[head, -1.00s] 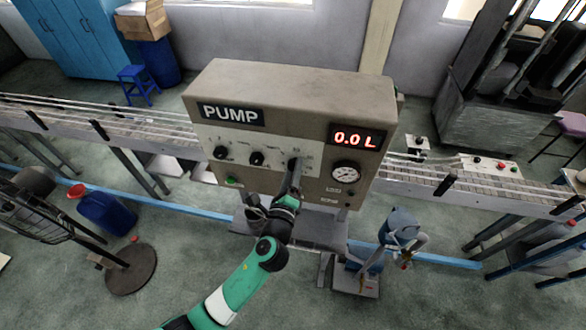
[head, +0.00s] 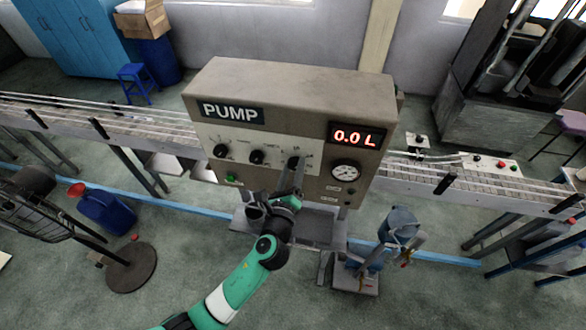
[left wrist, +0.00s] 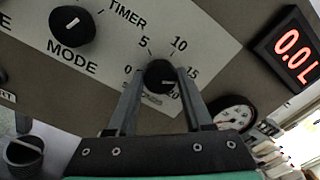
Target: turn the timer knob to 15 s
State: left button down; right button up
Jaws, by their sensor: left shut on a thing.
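The timer knob (left wrist: 160,76) is a round black knob on the pump's white panel, with a printed scale from 0 to 20 around it. In the left wrist view its pale pointer mark lies on the lower right side, toward the 15 and 20 end; the exact reading is hard to tell. My left gripper (left wrist: 160,88) is shut on the timer knob, one finger on each side. In the head view the left gripper (head: 292,172) partly covers the knob (head: 296,162). My right gripper is not in view.
The MODE knob (left wrist: 72,26) sits left of the timer knob. The red display (head: 355,137) reads 0.0 L, above a round gauge (head: 345,172). A green button (head: 232,181) is at the panel's lower left. A conveyor (head: 450,184) runs behind the pump.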

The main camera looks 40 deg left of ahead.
pick_arm(q)
jog(key=shift+c, duration=1.5)
grip_release()
jog(key=b+v, duration=0.1)
jog(key=v, duration=1)
jog(key=shift+s, duration=0.3)
jog(key=shift+d, duration=0.15)
